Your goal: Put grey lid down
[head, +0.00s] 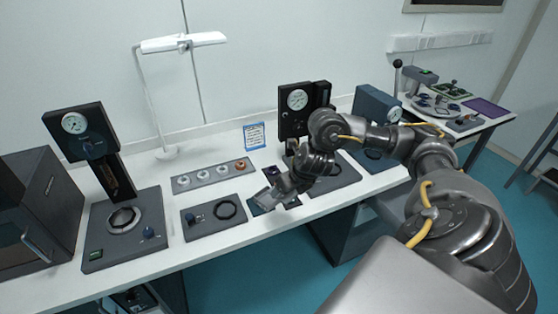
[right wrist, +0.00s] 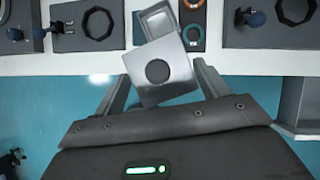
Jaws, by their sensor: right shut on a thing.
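My right gripper (right wrist: 162,88) is shut on the grey lid (right wrist: 178,68), a squarish grey piece with a dark round spot. The lid sits slightly turned between the two fingers in the right wrist view. In the head view my right gripper (head: 276,194) is over the front part of the bench, with the lid (head: 266,199) at its tip. Just beyond the lid in the right wrist view is an open grey box (right wrist: 156,22) on a dark plate. The gap between lid and box cannot be judged. My left gripper is not in view.
A teal ring (right wrist: 193,36) lies right of the box. A plate with a black ring (head: 228,210) lies to the left on the white bench (head: 205,252). A dial gauge stand (head: 297,101) rises behind my gripper, and a lamp (head: 150,95) stands at the back.

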